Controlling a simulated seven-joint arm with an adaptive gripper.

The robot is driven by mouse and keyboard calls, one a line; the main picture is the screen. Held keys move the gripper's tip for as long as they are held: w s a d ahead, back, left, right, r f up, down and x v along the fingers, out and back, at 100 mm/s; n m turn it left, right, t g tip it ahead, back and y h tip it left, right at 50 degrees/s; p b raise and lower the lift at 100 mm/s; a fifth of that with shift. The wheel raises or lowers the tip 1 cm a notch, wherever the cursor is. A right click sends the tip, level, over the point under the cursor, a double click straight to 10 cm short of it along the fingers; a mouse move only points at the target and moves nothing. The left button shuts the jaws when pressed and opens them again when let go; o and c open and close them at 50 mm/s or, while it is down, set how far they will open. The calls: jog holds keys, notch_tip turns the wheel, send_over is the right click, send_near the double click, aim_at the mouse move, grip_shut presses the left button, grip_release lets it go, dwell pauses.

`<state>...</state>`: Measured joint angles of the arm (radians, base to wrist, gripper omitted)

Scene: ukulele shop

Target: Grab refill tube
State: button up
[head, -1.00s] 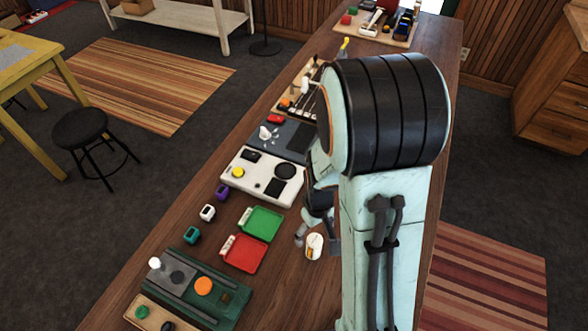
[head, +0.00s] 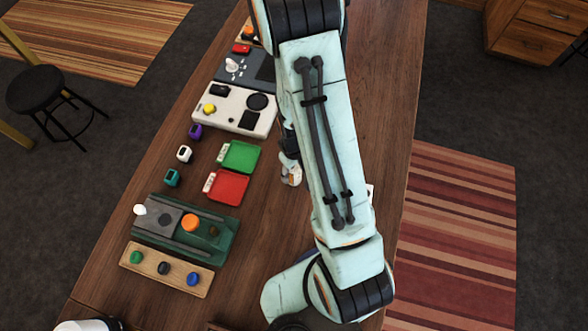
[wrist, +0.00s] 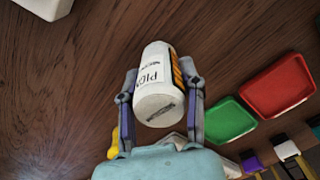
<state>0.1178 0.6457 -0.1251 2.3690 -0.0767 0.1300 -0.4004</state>
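The refill tube is a white cylinder with a dark-lettered label and an orange-striped side. In the wrist view the tube (wrist: 160,88) lies between the two fingers of my gripper (wrist: 158,66), its round lettered end facing the camera. Both fingertips appear to press its sides, so my gripper looks shut on it. In the head view the tube (head: 292,176) shows just right of the red and green trays, partly hidden by my arm. My gripper (head: 290,158) is right at it there. Whether the tube touches the table is unclear.
A red tray (head: 227,188) and a green tray (head: 239,157) lie left of the tube. Small coloured boxes, a white panel (head: 226,119) and a dark green station (head: 216,236) line the table's left side. Bare wood lies right of the trays.

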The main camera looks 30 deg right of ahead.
jog(key=shift+c, duration=1)
